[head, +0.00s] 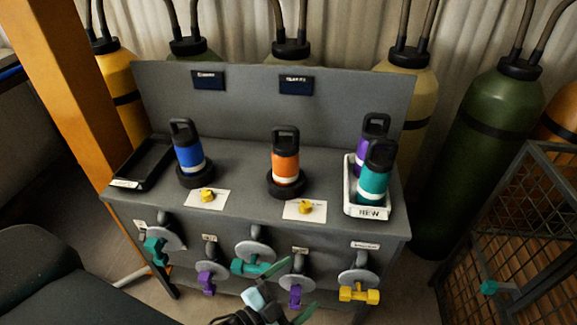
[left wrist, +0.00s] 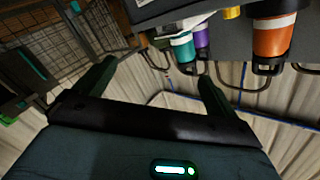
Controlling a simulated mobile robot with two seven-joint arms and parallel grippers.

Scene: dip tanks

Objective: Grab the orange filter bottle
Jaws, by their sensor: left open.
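The orange filter bottle (head: 286,157) has a black cap with a loop handle and a white band. It stands upright in a black round base on the grey bench, right of the blue bottle (head: 188,148). In the left wrist view, which is upside down, the orange bottle (left wrist: 273,37) shows at the upper right. My left gripper (head: 297,287) is open and empty, low in front of the bench's valve panel and well apart from the bottle. Its two fingers also show in the left wrist view (left wrist: 152,88). My right gripper is not in view.
A white tray (head: 367,212) marked NEW holds a purple bottle (head: 371,130) and a teal bottle (head: 377,172). An empty black tray (head: 144,163) is at left. Coloured valve handles (head: 359,294) stick out of the bench front. A wire cage (head: 520,230) stands at right.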

